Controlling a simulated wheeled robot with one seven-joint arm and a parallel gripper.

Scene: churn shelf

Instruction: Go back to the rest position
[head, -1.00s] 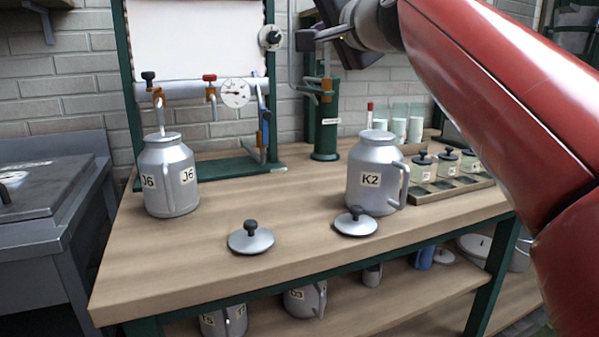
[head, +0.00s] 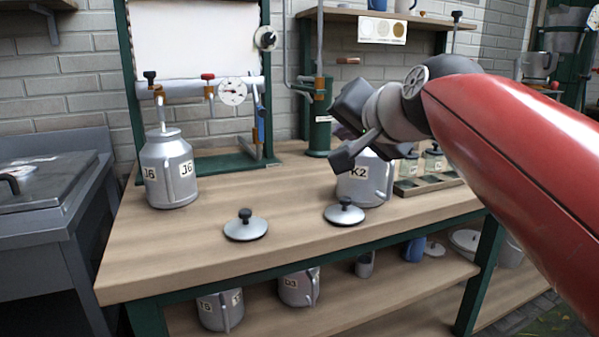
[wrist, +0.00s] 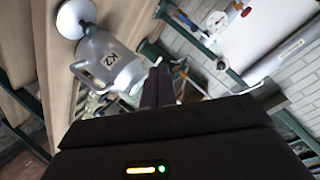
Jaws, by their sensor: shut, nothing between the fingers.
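My gripper (head: 343,160) hangs in front of and above the K2 churn, at the end of my red arm. Its fingers are together with nothing between them; the closed fingers (wrist: 158,88) also show in the wrist view. The silver K2 churn (head: 362,182) stands upright on the bench, its upper part partly hidden by my gripper. It shows on its side in the tilted wrist view (wrist: 125,75). The J6 churn (head: 170,172) stands at the left of the bench under a pipe.
Two loose lids, one left (head: 246,228) and one right (head: 345,213), lie on the wooden bench (head: 190,250). A rack of small lidded jars (head: 432,162) stands at the right. Several churns and cups sit on the lower shelf (head: 335,318). The bench front is clear.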

